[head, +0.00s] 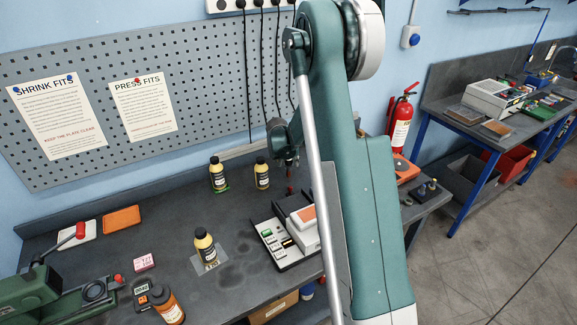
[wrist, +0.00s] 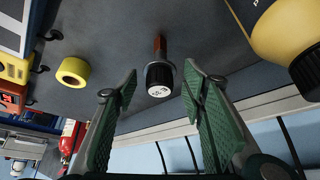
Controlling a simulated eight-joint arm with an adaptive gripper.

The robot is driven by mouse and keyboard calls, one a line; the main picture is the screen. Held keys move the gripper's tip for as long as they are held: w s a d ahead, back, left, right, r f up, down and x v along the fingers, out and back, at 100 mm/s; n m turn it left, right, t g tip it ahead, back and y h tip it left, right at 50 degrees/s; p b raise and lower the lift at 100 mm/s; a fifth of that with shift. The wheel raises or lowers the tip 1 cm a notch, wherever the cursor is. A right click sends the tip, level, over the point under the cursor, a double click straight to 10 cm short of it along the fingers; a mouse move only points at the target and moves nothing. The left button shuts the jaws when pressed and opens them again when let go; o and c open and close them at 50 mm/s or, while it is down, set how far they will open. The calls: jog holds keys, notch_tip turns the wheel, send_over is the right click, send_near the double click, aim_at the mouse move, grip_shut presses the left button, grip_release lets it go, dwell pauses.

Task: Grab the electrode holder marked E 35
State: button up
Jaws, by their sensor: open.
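An electrode holder (wrist: 160,75) has a reddish-brown shaft, a black ribbed collar and a white end face with dark marking in the wrist view. The marking is too small to read surely. My gripper (wrist: 161,96) is open, with its green ribbed fingers on either side of the view. The holder shows in the gap just beyond the fingertips, and neither finger appears to touch it. In the head view my gripper (head: 286,150) is over the back of the bench, partly hidden by my arm. A small reddish upright piece (head: 290,182) shows below it.
Yellow bottles with black caps (head: 262,173) stand left of the gripper; one looms close at the right of the wrist view (wrist: 285,40). A yellow ring (wrist: 73,72) lies on the other side. A grey device (head: 303,225) stands in front. The pegboard wall (head: 200,110) is behind.

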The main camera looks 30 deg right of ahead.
jog(key=shift+w+d+f, duration=0.15)
jog(key=shift+f, duration=0.2)
dwell(0.4)
jog(key=c, duration=0.9)
jog(key=shift+r, duration=0.15)
jog(key=shift+c, duration=0.2)
jog(key=shift+r, duration=4.9)
